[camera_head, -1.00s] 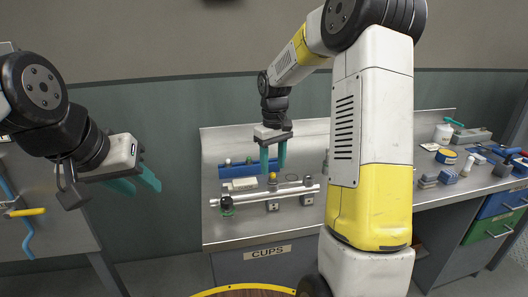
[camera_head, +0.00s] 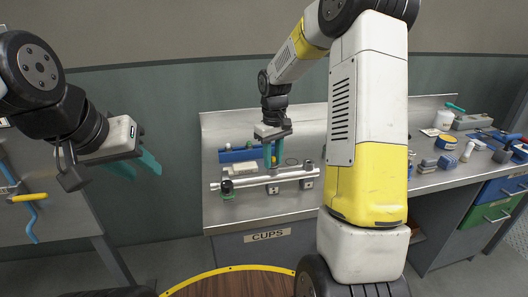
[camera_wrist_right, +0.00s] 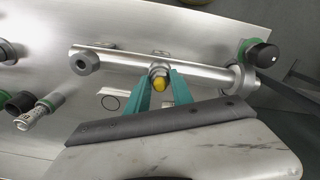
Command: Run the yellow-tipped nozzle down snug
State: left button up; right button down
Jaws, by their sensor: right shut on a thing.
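The yellow-tipped nozzle (camera_wrist_right: 160,83) stands on a silver horizontal pipe (camera_wrist_right: 205,73) in the right wrist view, its yellow tip facing the camera. My right gripper (camera_wrist_right: 161,92) is shut on the nozzle, one teal finger on each side. In the head view the right gripper (camera_head: 274,157) points down over the pipe (camera_head: 255,181), and the fingers mostly hide the nozzle. I cannot tell from here how tightly the nozzle sits on the pipe. My left gripper (camera_head: 137,166) is open and empty, off to the left of the bench.
The metal bench (camera_head: 235,214) has a drawer marked CUPS below. A blue rack (camera_head: 238,155) stands behind the pipe. A black-and-green knob (camera_wrist_right: 260,54) is near the pipe end. Loose small parts and tools lie at the bench's right. A round wooden top (camera_head: 235,284) is in front.

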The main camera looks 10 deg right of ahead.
jog(key=m, duration=0.6)
jog(key=shift+m, duration=0.4)
jog(key=m, duration=0.5)
jog(key=c, duration=1.3)
grip_release()
jog(key=shift+c, duration=0.2)
jog(key=n, duration=0.6)
jog(key=shift+n, duration=0.3)
jog(key=n, duration=0.5)
